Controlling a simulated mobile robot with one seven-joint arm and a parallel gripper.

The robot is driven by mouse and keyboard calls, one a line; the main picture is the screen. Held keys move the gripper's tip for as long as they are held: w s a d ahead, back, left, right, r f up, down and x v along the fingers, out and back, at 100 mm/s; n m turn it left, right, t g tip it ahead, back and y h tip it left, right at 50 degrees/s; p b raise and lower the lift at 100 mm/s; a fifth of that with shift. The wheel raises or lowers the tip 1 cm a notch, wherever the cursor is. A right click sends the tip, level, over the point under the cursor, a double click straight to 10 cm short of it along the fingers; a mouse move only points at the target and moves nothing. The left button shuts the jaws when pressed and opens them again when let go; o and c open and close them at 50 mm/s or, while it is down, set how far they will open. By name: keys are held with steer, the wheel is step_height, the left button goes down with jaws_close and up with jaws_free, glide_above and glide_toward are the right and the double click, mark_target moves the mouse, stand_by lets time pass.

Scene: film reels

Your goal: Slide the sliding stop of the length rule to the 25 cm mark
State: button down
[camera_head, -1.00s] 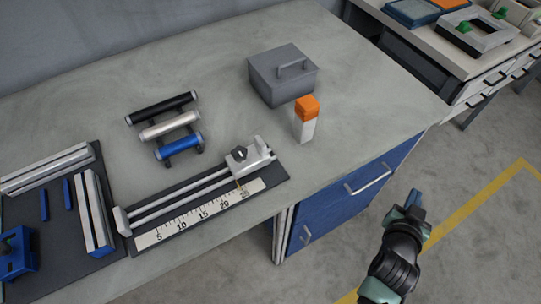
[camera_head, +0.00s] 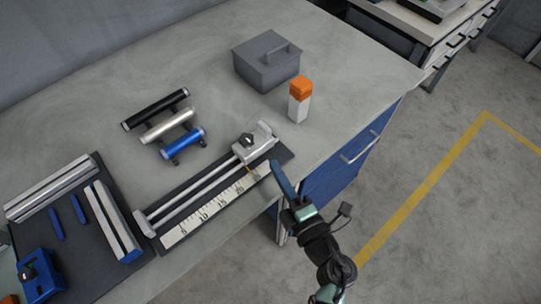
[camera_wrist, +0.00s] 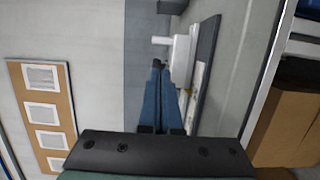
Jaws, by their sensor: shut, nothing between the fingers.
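The length rule has a dark base, two rails and a white scale (camera_head: 213,212), and lies along the bench's front edge. Its sliding stop (camera_head: 241,152), with a dark knob, sits at the rails' right end, beside the pale end block (camera_head: 265,133). A small yellowish pointer reaches the scale past the 20 mark; its exact reading is too small to tell. My gripper (camera_head: 275,165) is shut and empty, its blue fingertips at the rule's right end, overlapping the scale end in the picture. The wrist view shows the closed fingertips (camera_wrist: 160,64) beside a pale block of the rule (camera_wrist: 181,55); contact is unclear.
Behind the rule are black, silver and blue cylinders (camera_head: 168,127) on rests, a grey lidded box (camera_head: 266,62) and an orange-capped white bottle (camera_head: 299,100). A dark mat (camera_head: 83,245) with metal bars and a blue block lies left. Open floor lies right of the bench.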

mark_target(265, 145)
steer(key=x, duration=0.9)
steer(key=shift+d, duration=0.1)
steer(key=shift+w+d, duration=0.35)
steer(key=shift+d, duration=0.2)
steer(key=shift+s, duration=0.15)
